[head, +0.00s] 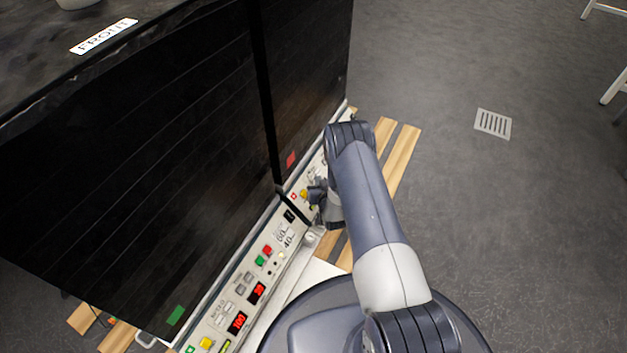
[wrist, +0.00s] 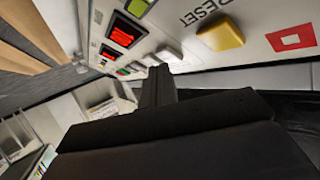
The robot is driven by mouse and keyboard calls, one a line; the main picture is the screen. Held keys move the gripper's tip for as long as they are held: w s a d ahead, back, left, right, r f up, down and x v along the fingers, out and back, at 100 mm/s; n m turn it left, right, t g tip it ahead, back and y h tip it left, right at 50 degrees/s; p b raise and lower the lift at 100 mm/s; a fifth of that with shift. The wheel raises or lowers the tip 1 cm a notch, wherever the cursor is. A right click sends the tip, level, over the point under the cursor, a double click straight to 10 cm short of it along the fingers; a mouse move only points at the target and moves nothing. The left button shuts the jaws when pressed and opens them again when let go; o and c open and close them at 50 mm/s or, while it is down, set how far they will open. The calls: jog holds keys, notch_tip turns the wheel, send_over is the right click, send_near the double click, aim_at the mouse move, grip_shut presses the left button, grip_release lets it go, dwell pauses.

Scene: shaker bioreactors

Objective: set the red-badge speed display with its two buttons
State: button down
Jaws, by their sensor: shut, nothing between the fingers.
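The red badge shows as a red square on the black door (head: 291,159) in the head view, and a red square outline (wrist: 291,37) marks the panel in the wrist view. On that panel are two lit red displays, a nearer one (wrist: 123,35) and a farther one (wrist: 109,53); I cannot read their digits or tell which is speed. Pale buttons (wrist: 168,53) lie beside them, close to the fingertips. My gripper (wrist: 160,75) is shut and empty, just off the panel; contact cannot be told. In the head view my arm hides most of this panel.
The yellow RESET button (wrist: 221,33) sits between the red outline and the displays. The nearer green-badge (head: 175,315) unit has its own panel with red displays (head: 237,323) and buttons. Wooden slats (head: 402,155) lie under the units. The floor to the right is open.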

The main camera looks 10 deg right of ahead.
jog(key=shift+w+a+f, duration=0.2)
jog(key=shift+a+f, duration=0.05)
dwell(0.5)
jog(key=shift+d+r, duration=0.1)
jog(key=shift+s+d+r+p, duration=0.35)
jog(key=shift+s+d+r, duration=0.05)
jog(key=shift+r, duration=0.05)
jog(key=shift+r, duration=0.1)
dwell(0.3)
jog(key=s+d+r+p, duration=0.2)
jog(key=d+r, duration=0.1)
jog(key=shift+s, duration=0.1)
dwell(0.4)
dwell(0.4)
jog(key=w+a+f+b, duration=0.1)
jog(key=b, duration=0.2)
jog(key=shift+a+f, duration=0.1)
jog(key=shift+f, duration=0.25)
